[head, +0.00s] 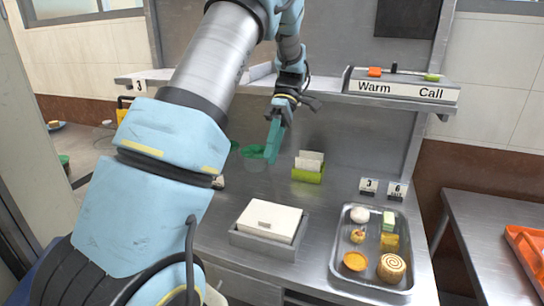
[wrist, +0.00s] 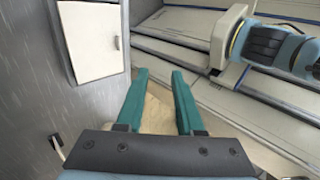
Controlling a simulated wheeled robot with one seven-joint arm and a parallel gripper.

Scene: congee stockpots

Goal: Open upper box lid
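A low grey metal box (head: 267,245) with a white lid (head: 270,220) and a small dark handle sits on the counter; the lid looks closed. A white-topped item (head: 259,72) on the shelf above is mostly hidden by my arm; I cannot tell whether it is a second box. My gripper (head: 270,155) hangs below the shelf front, above and behind the counter box, touching neither. In the wrist view, my gripper (wrist: 159,75) has its teal fingers apart with nothing between them. A closed white lid with a dark handle (wrist: 95,40) shows at upper left there.
The shelf edge (head: 330,97) runs close behind my gripper. A yellow-green holder with cards (head: 308,174) stands at the counter's back. A tray (head: 340,262) of food pieces lies right of the box. A Warm/Call sign box (head: 402,88) sits on the shelf's right.

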